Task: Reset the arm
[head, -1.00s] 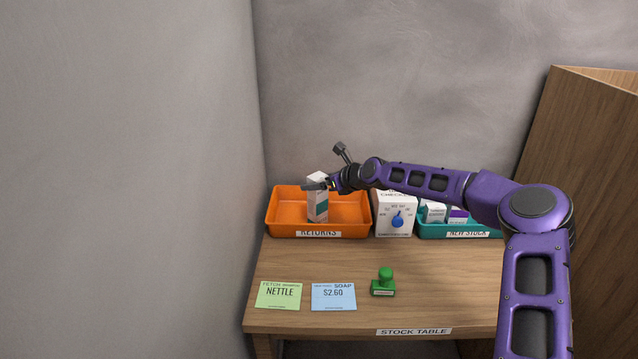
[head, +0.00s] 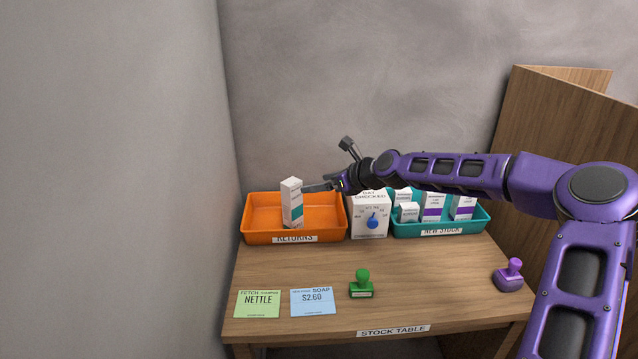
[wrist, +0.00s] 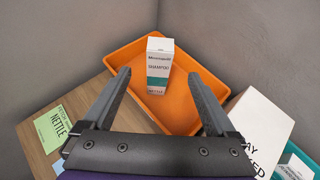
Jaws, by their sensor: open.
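My gripper (head: 322,186) is open and empty, above the right part of the orange RETURNS tray. In the wrist view my gripper (wrist: 164,95) shows its two fingers wide apart. A white and teal shampoo box (head: 292,204) stands upright in the orange tray (head: 259,231). The box also shows in the wrist view (wrist: 158,68), beyond and between the fingertips and apart from them. My purple arm reaches in from the right.
A white box with a blue dial (head: 371,222) stands right of the orange tray. The teal NEW STOCK tray (head: 470,221) holds several boxes. A green stamp (head: 362,284), a purple stamp (head: 510,275), a green card (head: 258,304) and a blue card (head: 312,302) lie on the table's front half.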

